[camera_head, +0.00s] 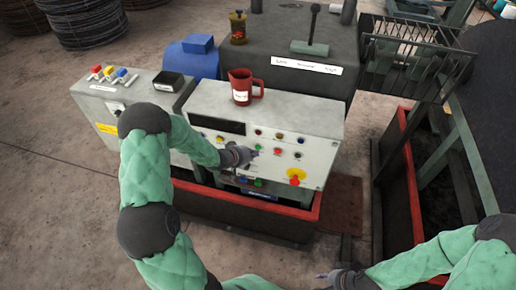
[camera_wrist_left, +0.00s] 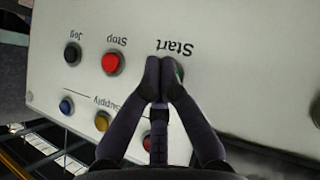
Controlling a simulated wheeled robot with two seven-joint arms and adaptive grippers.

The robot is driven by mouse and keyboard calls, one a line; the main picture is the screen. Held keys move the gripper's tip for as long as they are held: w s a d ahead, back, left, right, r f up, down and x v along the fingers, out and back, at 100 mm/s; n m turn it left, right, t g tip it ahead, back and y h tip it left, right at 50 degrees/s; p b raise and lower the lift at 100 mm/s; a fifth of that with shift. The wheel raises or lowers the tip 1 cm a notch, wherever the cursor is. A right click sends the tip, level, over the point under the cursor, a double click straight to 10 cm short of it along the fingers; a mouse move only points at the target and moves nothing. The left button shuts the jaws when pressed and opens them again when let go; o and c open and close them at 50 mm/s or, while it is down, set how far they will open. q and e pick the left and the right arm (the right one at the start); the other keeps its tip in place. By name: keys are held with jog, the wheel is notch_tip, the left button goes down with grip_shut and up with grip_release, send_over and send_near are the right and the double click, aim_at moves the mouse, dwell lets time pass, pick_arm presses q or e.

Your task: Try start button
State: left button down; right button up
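The start button is a green button, partly hidden behind my left fingertips in the left wrist view (camera_wrist_left: 179,70), beside the upside-down label "Start". It sits on the sloping grey control panel (camera_head: 315,125). My left gripper (camera_head: 249,154) is at the panel face by this button. In the left wrist view its fingertips (camera_wrist_left: 160,72) are together, with nothing seen between them. They overlap the button's edge; I cannot tell whether they touch it or whether it is pressed. My right gripper (camera_head: 325,278) is low at the front, away from the panel; its finger opening is unclear.
A red stop button (camera_wrist_left: 111,63) and a dark jog button (camera_wrist_left: 72,53) are close to the start button. A red-orange knob on a yellow plate (camera_head: 295,177) is lower right. A red jug (camera_head: 243,88) stands on the panel top. A red-rimmed trough (camera_head: 240,208) lies below.

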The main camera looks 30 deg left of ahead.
pick_arm(q)
jog(key=shift+s, duration=0.15)
jog(key=s, duration=0.2)
jog(key=s+d, duration=0.1)
jog(key=s, duration=0.1)
jog(key=shift+s+d, duration=0.1)
jog(key=shift+s, duration=0.2)
dwell(0.7)
jog(key=s+d+f+g+b, duration=0.2)
jog(key=s+d+f+g, duration=0.15)
jog(key=d+f, duration=0.55)
jog(key=s+d+f+m+g+b, duration=0.1)
jog(key=s+d+f+g+b, duration=0.1)
jog(key=s+d+f, duration=0.4)
jog(key=s+d+f+m+g+h+b, duration=0.1)
jog(key=s+d+f+g, duration=0.3)
jog(key=s, duration=0.9)
jog(key=d+f+m+b, duration=0.1)
jog(key=d+f, duration=0.2)
jog(key=d, duration=0.1)
jog(key=shift+b, duration=0.4)
jog(key=shift+w+d, duration=0.1)
jog(key=shift+d, duration=0.05)
